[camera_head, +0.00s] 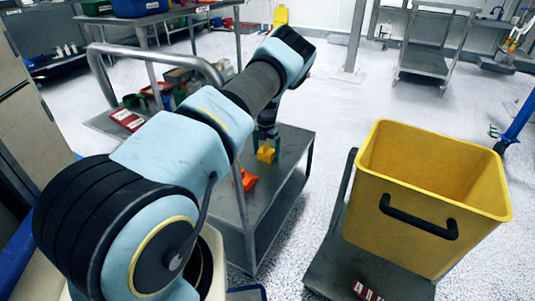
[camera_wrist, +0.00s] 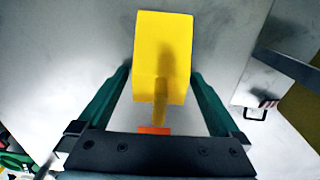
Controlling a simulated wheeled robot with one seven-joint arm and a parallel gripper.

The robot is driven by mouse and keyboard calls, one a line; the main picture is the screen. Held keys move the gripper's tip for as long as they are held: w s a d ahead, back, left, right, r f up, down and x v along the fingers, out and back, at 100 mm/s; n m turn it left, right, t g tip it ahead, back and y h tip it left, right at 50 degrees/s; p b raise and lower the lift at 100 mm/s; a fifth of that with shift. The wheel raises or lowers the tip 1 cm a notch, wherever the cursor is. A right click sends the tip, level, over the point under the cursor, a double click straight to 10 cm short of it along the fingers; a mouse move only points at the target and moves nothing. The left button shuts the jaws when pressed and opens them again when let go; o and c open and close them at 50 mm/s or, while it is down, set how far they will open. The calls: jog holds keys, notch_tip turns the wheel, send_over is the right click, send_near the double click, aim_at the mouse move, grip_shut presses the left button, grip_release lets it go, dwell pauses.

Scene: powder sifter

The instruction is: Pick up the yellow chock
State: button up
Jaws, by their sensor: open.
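The yellow chock (camera_head: 266,154) sits on the grey metal cart top (camera_head: 290,143). In the wrist view the yellow chock (camera_wrist: 162,55) lies between and just beyond the green fingers, with a narrow part pointing toward the gripper's base. My gripper (camera_head: 266,143) is open above the chock, with a finger on either side of it. In the wrist view my gripper (camera_wrist: 160,75) shows gaps near the chock's sides; whether a finger touches it is hard to tell.
An orange chock (camera_head: 245,180) lies on the same cart, nearer my arm; an orange edge (camera_wrist: 154,130) shows in the wrist view. A large yellow bin (camera_head: 420,215) stands on a dark trolley to the right. A rail cart (camera_head: 150,50) with items stands behind left.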

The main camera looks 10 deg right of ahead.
jog(key=c, duration=1.5)
